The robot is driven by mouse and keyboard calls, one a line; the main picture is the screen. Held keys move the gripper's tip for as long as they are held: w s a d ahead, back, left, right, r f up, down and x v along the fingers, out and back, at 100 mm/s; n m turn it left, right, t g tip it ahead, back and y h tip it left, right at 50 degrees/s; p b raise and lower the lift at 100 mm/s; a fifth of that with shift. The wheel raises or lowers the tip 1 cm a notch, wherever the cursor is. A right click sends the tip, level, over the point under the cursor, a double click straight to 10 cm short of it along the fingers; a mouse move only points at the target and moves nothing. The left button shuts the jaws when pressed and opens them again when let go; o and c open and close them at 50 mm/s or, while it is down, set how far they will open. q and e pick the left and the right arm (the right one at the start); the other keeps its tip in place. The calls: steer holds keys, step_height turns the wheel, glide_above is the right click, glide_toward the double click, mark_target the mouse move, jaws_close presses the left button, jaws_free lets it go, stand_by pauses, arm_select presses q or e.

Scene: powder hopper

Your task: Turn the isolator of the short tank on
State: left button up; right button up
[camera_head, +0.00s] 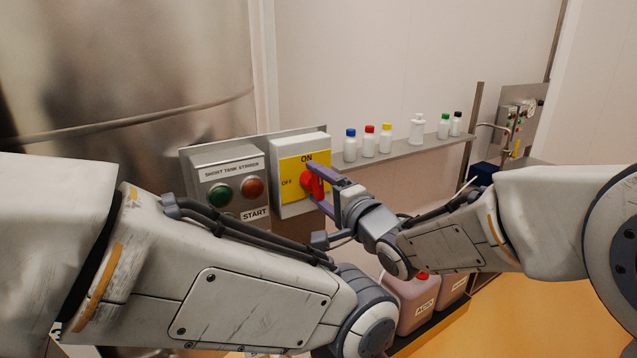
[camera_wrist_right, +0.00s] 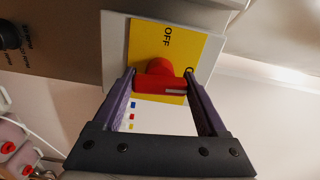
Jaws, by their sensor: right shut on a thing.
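The isolator is a light grey box (camera_head: 300,145) with a yellow plate (camera_head: 291,168) and a red rotary handle (camera_head: 311,184). The plate reads ON at the top and OFF at the left. In the right wrist view the red handle (camera_wrist_right: 160,84) lies across the picture, its pale mark at the end towards the ON label, which is partly hidden by a finger. My right gripper (camera_head: 322,187) is shut on the handle, one purple finger at each end; it also shows in the right wrist view (camera_wrist_right: 160,80). My left gripper is out of view.
A shelf (camera_head: 400,153) with several small bottles is at the right. My left forearm crosses the lower left. Pink jugs (camera_head: 415,300) stand below.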

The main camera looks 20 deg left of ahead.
steer(key=shift+m, duration=0.7)
steer(key=o, duration=1.3)
steer(key=shift+d, duration=0.1)
steer(key=b+v, duration=0.3)
steer(key=v, duration=0.7)
steer(key=shift+s+b, duration=0.2)
steer(key=shift+b, duration=0.2)
steer(key=shift+d, duration=0.15)
